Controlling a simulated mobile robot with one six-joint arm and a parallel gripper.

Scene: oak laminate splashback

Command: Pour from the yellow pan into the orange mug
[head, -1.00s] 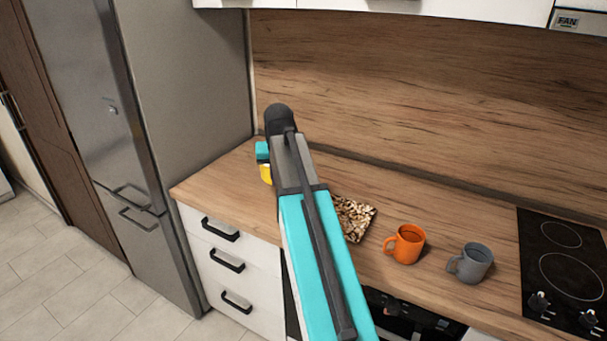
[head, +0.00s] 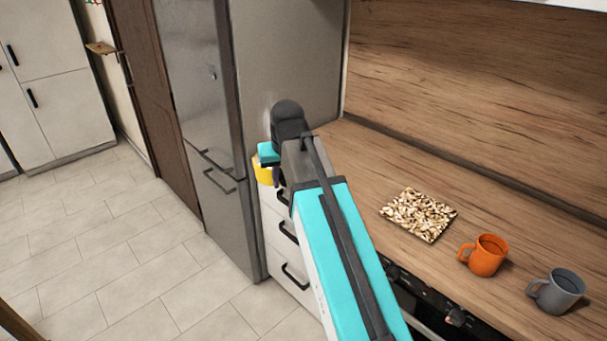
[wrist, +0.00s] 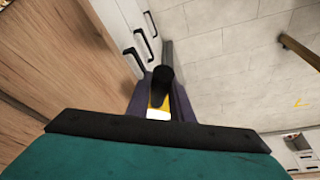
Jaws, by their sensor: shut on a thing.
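The yellow pan (head: 263,170) shows in the head view as a small piece, mostly hidden behind my arm and gripper. My gripper (head: 277,177) appears in front of the drawers and fridge, near the counter's left end. In the wrist view my gripper (wrist: 161,102) is shut on the pan's dark handle (wrist: 162,80), with a bit of yellow between the fingers. The pan's contents and tilt cannot be seen. The orange mug (head: 487,256) stands upright on the counter in the head view, handle to the left, well to the right of my gripper.
A square tray of light brown pieces (head: 418,214) lies left of the orange mug. A grey mug (head: 558,291) stands to its right. The fridge (head: 285,75) rises at the counter's left end. Open tiled floor (head: 120,240) lies to the left.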

